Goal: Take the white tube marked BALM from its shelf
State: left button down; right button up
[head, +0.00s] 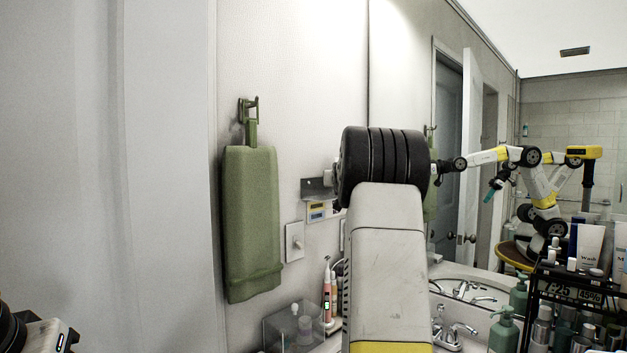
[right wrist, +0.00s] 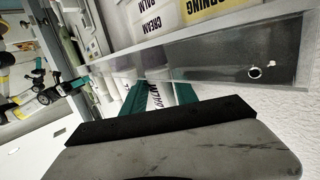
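In the right wrist view, my right gripper (right wrist: 160,92) has its two teal fingers apart at a metal shelf (right wrist: 215,58). Between and beyond the fingers is a white tube (right wrist: 159,95) with dark lettering, mostly hidden; I cannot read it surely or tell whether the fingers touch it. A white pack lettered CREAM and BALM (right wrist: 148,18) shows past the shelf's metal strip. In the head view, my right arm reaches to the wall and hides its gripper and most of the shelf (head: 316,188). My left gripper is not directly in view.
A green towel (head: 251,222) hangs left of the shelf. A yellow pack lettered MORNING (right wrist: 208,10) is beside the white one. Below are a toothbrush (head: 327,292), a clear box (head: 292,328) and a faucet (head: 455,328). A crowded black rack (head: 575,292) stands right. A mirror reflects my arms.

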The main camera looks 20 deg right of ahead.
jog(key=shift+w, duration=0.15)
grip_shut()
jog(key=shift+r, duration=0.4)
notch_tip(320, 180, up, 3)
jog(key=shift+d+f, duration=0.1)
jog(key=s+d+f+v, duration=0.1)
jog(key=d+v, duration=0.2)
jog(key=v, duration=1.2)
jog(key=shift+s, duration=0.55)
